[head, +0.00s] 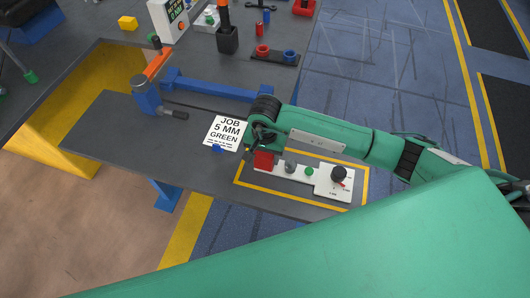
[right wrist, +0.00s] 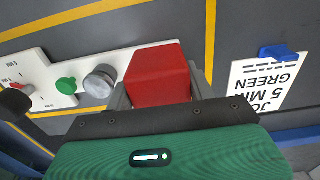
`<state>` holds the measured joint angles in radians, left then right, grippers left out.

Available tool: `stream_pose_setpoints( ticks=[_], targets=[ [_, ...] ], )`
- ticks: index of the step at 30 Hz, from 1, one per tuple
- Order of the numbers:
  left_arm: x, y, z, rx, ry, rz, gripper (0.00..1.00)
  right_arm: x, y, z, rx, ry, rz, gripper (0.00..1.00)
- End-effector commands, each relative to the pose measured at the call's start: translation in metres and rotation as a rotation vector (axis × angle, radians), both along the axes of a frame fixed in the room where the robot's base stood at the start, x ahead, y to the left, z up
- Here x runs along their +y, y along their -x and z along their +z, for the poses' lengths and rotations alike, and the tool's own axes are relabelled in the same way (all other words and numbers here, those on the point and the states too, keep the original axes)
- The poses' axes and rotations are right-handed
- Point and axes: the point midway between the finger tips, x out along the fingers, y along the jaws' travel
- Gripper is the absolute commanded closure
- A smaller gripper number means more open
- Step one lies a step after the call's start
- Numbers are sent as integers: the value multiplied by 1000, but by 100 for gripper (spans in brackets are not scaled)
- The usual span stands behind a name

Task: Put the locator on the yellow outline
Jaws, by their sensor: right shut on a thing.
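The locator (head: 297,173) is a white plate with a red block, a grey pin, a green knob and a black dial. It also shows in the right wrist view (right wrist: 135,57). My right gripper (head: 262,152) is shut on the red block (right wrist: 157,75) at the plate's left end. The yellow outline (head: 290,212) is a painted rectangle on the grey table, and the plate appears within it in the head view. I cannot tell whether the plate touches the table. My left gripper is not in view.
A white job card (head: 226,132) reading "JOB 5 MM GREEN" has a small blue piece (head: 217,148) at its edge. A blue clamp (head: 148,98) with an orange bar stands to the left.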

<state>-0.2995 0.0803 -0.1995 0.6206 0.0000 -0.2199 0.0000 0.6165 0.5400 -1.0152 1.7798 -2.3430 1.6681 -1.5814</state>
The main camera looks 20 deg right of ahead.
Motion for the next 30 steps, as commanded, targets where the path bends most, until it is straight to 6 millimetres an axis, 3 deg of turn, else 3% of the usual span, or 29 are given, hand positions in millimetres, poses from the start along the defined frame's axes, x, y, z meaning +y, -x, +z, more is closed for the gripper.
stream_pose_setpoints(
  ticks=[10,11,14,26,30],
  targets=[
    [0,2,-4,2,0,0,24,0,-1,-4,-3,-1,0,81],
    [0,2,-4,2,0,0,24,0,-1,-4,-2,0,0,44],
    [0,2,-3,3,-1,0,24,0,-1,-3,-1,0,0,24],
    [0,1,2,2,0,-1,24,0,-1,2,-1,0,-1,24],
    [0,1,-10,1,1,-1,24,0,-2,20,-8,-1,1,24]
  ],
)
